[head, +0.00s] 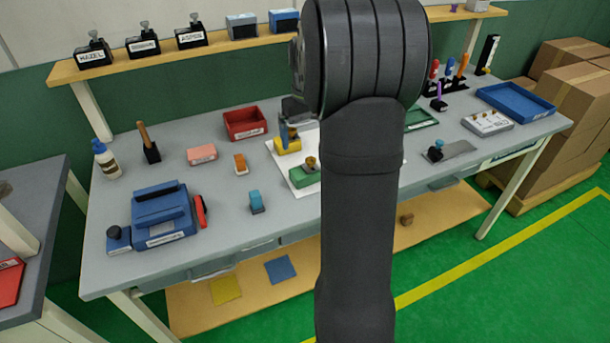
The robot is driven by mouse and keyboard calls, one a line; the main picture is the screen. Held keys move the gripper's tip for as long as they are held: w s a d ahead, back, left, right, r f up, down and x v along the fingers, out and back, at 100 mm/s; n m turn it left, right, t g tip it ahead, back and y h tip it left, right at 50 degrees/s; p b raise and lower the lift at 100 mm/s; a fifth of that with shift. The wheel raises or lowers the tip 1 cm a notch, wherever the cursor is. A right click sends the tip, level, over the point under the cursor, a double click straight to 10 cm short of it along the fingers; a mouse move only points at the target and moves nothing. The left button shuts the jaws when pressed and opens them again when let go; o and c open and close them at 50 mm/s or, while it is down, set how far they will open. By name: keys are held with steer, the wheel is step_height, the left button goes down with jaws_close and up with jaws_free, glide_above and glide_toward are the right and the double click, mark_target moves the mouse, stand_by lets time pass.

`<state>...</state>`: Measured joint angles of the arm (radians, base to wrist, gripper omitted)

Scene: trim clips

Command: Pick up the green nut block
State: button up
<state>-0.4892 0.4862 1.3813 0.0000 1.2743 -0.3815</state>
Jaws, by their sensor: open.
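The green nut block (302,177) sits on a white sheet (283,160) on the grey bench, with a brass-coloured nut on top. Its right end is partly hidden behind my arm. A yellow block (285,147) with a similar nut stands just behind it on the same sheet. My gripper (290,136) is open and points down at the yellow block, behind the green block in the picture. My arm hides part of the gripper, and I cannot tell whether a finger touches the yellow block.
An orange block (240,164), a blue clip (257,203) and a pink block (202,154) stand to the left. A red tray (244,123) lies behind. A blue vise-like fixture (163,215) is at front left, and a blue tray (515,102) at far right. The bench (310,213) before the sheet is clear.

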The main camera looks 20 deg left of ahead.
mark_target(305, 168)
steer(key=f, duration=1.4)
steer(key=shift+a, duration=0.2)
steer(key=shift+r, duration=0.1)
steer(key=c, duration=1.2)
steer(key=shift+o, duration=0.2)
steer(key=shift+r, duration=0.1)
